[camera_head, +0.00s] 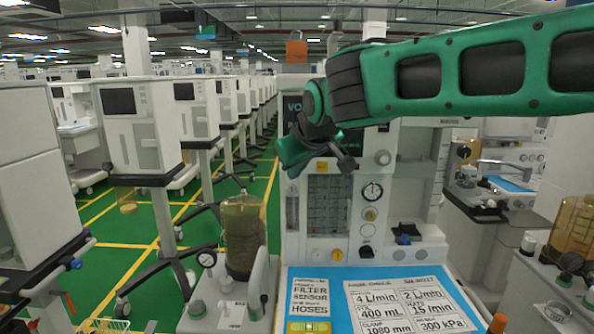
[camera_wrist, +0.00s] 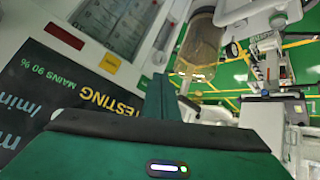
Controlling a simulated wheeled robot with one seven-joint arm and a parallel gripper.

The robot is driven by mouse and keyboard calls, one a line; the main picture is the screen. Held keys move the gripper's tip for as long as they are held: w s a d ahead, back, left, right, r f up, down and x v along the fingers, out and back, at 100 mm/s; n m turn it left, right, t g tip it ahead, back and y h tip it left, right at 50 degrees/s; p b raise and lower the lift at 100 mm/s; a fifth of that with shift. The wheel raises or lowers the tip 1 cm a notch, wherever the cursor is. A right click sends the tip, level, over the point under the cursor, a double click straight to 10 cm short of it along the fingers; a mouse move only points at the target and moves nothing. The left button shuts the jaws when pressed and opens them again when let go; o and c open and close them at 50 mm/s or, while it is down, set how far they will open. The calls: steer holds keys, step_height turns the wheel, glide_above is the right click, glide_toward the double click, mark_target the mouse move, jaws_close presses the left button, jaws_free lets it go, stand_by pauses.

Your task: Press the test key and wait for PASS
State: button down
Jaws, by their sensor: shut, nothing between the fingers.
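The anaesthesia machine (camera_head: 292,255) stands in front of me in the head view. Its dark screen (camera_head: 295,103) is mostly hidden behind my arm and gripper. In the wrist view the screen (camera_wrist: 60,90) appears upside down and reads "TESTING" in yellow, with "MAINS 90 %" beside it. My gripper (camera_head: 290,160) is at the front of the machine, over the lower part of the screen; its green finger (camera_wrist: 160,97) shows shut in the wrist view. A red label (camera_wrist: 63,36) and a small yellow one (camera_wrist: 110,63) sit beside the screen. I cannot tell which part is the test key, or whether my gripper touches anything.
A canister (camera_head: 243,235) stands left of the machine's worktop. A blue mat (camera_head: 335,280) with printed cards lies on the worktop. A gauge (camera_head: 372,191) and knobs are below my arm. Rows of similar carts (camera_head: 135,125) fill the left; green floor (camera_head: 115,240) lies between.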

steer(key=s, duration=0.4)
steer(key=shift+a, duration=0.1)
stand_by(0.6)
steer(key=s+d+f+m+g+h, duration=0.1)
steer(key=s+d+f+m, duration=0.15)
steer(key=d, duration=0.65)
steer(key=s+d+f+m+g+h, duration=0.1)
steer(key=s+d+f+h, duration=0.2)
steer(key=d, duration=0.6)
steer(key=s+d+f+m+g, duration=0.2)
steer(key=d+f, duration=0.2)
steer(key=d, duration=0.5)
steer(key=s+d+f+m+g, duration=0.2)
steer(key=s+d+f+m, duration=0.3)
steer(key=s+d, duration=0.55)
steer(key=s+d+f+m+g, duration=0.1)
steer(key=s+f, duration=0.2)
steer(key=s, duration=0.5)
steer(key=s+d+f+m+g+y, duration=0.1)
steer(key=s+f+m+g, duration=0.1)
steer(key=s, duration=0.6)
steer(key=shift+d+f+y, duration=0.3)
steer(key=shift+f, duration=0.6)
